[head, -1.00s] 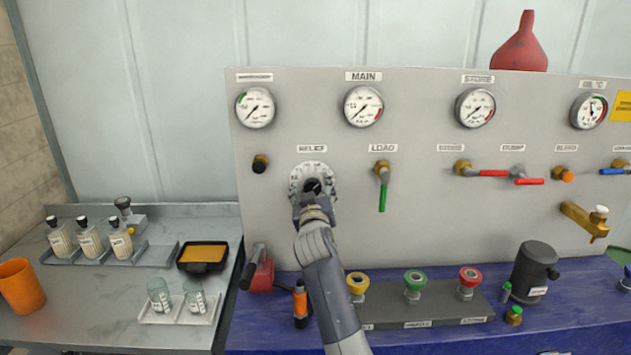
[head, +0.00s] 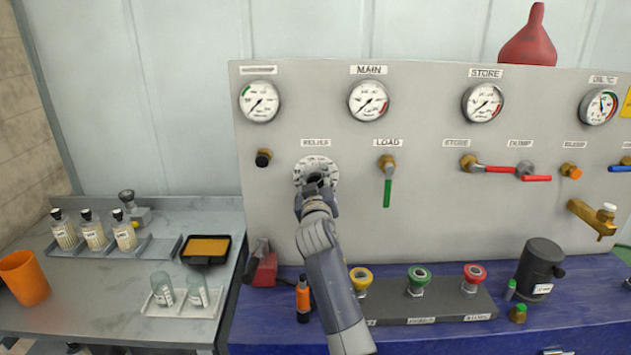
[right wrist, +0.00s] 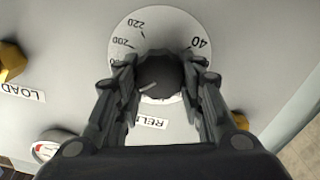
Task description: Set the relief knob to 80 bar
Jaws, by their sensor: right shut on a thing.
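The relief knob (right wrist: 160,76) is a round black knob with a pale pointer line, in the middle of a white dial (head: 329,169) on the grey panel. In the right wrist view the dial (right wrist: 138,36) shows 200, 220 and 40; its other marks are hidden by my fingers, and the set value cannot be read. My right gripper (head: 315,190) is at the dial, its fingers on both sides of the knob and shut on it. It also fills the right wrist view (right wrist: 160,85). My left gripper is not in view.
The LOAD valve (head: 387,180) with a green lever sits just right of the dial. A black knob (head: 263,158) is to its left. The MAIN gauge (head: 368,101) is above. Below stand an orange bottle (head: 303,299) and a block with yellow, green and red caps (head: 420,303).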

